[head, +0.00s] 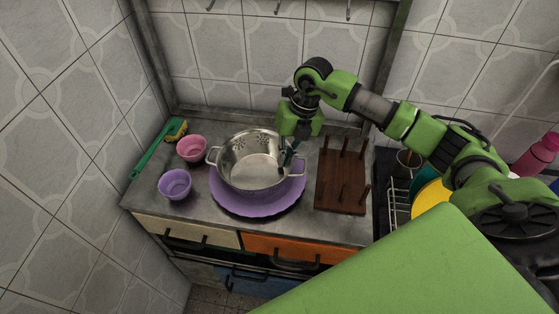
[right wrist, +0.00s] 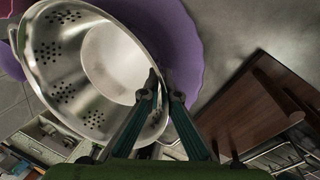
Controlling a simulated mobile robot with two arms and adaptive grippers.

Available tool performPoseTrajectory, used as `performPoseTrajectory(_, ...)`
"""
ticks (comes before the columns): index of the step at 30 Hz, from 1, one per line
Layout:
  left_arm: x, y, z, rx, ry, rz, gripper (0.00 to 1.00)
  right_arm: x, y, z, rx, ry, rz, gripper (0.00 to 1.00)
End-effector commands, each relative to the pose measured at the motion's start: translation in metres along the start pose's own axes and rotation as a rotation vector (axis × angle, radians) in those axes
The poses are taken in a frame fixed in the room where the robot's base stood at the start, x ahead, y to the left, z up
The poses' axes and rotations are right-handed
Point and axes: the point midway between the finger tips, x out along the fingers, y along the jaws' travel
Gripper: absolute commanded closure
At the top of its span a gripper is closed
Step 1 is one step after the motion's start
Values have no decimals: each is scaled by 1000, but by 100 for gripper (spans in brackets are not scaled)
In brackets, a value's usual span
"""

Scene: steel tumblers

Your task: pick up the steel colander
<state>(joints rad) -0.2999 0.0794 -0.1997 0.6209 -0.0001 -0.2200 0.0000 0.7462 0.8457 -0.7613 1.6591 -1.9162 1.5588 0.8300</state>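The steel colander (head: 240,163) is a shiny bowl with holes near its rim and two loop handles. It sits on a purple plate (head: 257,211) on the counter. My right gripper (head: 287,160) points down at the colander's right rim. In the right wrist view the colander (right wrist: 70,75) fills the left side, and the fingertips (right wrist: 163,92) are close together on either side of its wall. They look shut on it, though the exact contact is hard to see. My left gripper is not in view.
A pink bowl (head: 192,149), a purple bowl (head: 174,184) and a green-handled brush (head: 150,153) lie left of the colander. A wooden peg rack (head: 341,190) stands to its right. A dish rack (head: 397,205) is further right. A tiled wall is behind.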

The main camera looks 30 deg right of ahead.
Motion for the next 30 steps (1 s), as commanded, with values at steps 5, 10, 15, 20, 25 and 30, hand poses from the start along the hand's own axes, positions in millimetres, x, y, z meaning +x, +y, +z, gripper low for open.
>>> performPoseTrajectory(5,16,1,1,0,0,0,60,-26,4,-1,-2,-7,3,100)
performPoseTrajectory(10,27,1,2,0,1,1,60,-66,-8,-25,-2,-9,1,100)
performPoseTrajectory(15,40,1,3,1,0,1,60,-96,-26,-54,1,-6,-3,100)
performPoseTrajectory(20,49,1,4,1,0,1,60,-114,-40,-78,1,-5,-2,100)
performPoseTrajectory(25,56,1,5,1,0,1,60,-128,-51,-96,2,-3,-1,100)
performPoseTrajectory(30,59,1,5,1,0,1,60,-136,-56,-105,1,-2,1,100)
